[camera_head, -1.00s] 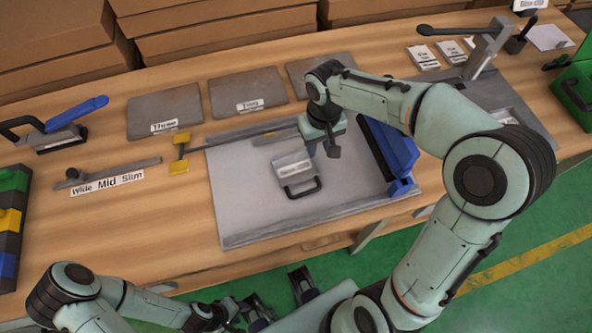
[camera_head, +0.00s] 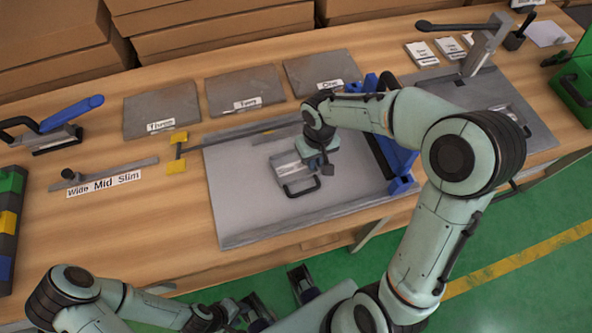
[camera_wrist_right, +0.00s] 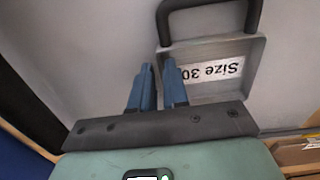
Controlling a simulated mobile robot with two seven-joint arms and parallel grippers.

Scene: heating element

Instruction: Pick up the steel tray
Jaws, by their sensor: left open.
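The small steel tray (camera_head: 291,170), with a black handle on its near side, lies on the large grey plate (camera_head: 240,205) on the bench. In the right wrist view the tray (camera_wrist_right: 222,85) shows a label reading "Size 30", partly cut off by my gripper, and its black handle. My right gripper (camera_head: 322,165) is over the tray's right side in the head view. My left gripper (camera_head: 252,310) is open and empty, below the bench's front edge.
A blue fixture (camera_head: 398,165) stands at the plate's right edge, close to my right arm. Labelled grey slabs (camera_head: 245,92) lie behind the plate. A yellow-ended piece (camera_head: 177,152) is at its left. The plate's left part is clear.

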